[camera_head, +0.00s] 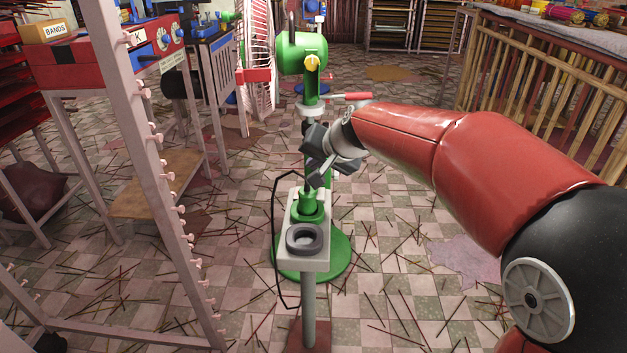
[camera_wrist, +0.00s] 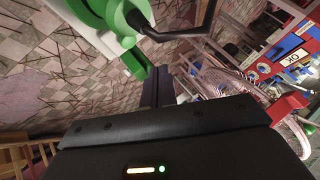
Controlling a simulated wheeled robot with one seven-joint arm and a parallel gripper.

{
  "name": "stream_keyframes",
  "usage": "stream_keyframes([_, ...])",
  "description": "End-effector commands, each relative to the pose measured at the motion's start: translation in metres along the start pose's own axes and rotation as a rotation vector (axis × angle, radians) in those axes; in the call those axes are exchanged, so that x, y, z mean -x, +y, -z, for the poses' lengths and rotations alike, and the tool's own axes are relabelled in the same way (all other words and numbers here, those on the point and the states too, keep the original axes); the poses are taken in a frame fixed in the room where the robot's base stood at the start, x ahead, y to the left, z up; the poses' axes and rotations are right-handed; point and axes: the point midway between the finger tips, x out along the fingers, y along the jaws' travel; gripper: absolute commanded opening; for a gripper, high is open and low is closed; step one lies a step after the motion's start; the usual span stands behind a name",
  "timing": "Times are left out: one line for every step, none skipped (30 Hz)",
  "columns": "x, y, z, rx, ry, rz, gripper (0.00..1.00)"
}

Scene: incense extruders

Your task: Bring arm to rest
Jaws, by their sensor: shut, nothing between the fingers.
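My red arm reaches in from the right in the head view. My gripper (camera_head: 317,178) hangs at its end, pointing down, just above a green cup-shaped part (camera_head: 308,205) on a pale stand. I cannot tell whether it touches that part. In the wrist view the dark fingers (camera_wrist: 156,87) are together with nothing between them. They lie close to the green part (camera_wrist: 112,25) of the machine. A green extruder (camera_head: 303,55) with a yellow knob stands behind my gripper, partly hidden by it.
A dark ring-shaped cup (camera_head: 304,238) sits on the front of the pale stand (camera_head: 317,264). A pegged rack (camera_head: 150,150) stands at left. A bamboo-fronted counter (camera_head: 545,95) stands at right. Thin sticks litter the tiled floor. A box marked BANDS (camera_head: 45,30) sits at upper left.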

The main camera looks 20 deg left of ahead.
Motion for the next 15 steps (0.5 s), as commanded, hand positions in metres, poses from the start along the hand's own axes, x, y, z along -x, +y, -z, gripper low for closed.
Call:
stream_keyframes([0.007, -0.005, 0.005, 0.0, 0.0, 0.0, 0.0])
stream_keyframes([0.008, -0.006, 0.006, 0.0, 0.0, 0.0, 0.0])
stream_keyframes([0.01, -0.007, 0.007, 0.0, 0.0, 0.001, 0.0])
stream_keyframes([0.01, -0.007, 0.007, 0.0, 0.0, 0.001, 0.0])
stream_keyframes([0.01, -0.008, 0.007, 0.0, 0.0, 0.001, 0.0])
stream_keyframes([0.01, -0.008, 0.007, 0.0, 0.0, 0.001, 0.0])
stream_keyframes([0.01, -0.007, 0.007, 0.0, 0.0, 0.001, 0.0])
stream_keyframes([0.009, -0.007, 0.007, 0.0, 0.0, 0.001, 0.0])
stream_keyframes([0.009, -0.007, 0.007, 0.0, 0.0, 0.001, 0.0])
stream_keyframes([0.009, -0.007, 0.007, 0.0, 0.0, 0.001, 0.0])
stream_keyframes([0.009, -0.007, 0.007, 0.0, 0.0, 0.001, 0.0])
stream_keyframes([0.009, -0.007, 0.007, 0.0, 0.0, 0.0, 0.0])
stream_keyframes([0.011, -0.006, 0.007, 0.001, 0.001, -0.001, 0.0])
stream_keyframes([0.014, -0.005, 0.007, 0.001, 0.002, -0.004, 0.0])
stream_keyframes([0.021, -0.001, 0.008, 0.004, 0.004, -0.01, 0.0])
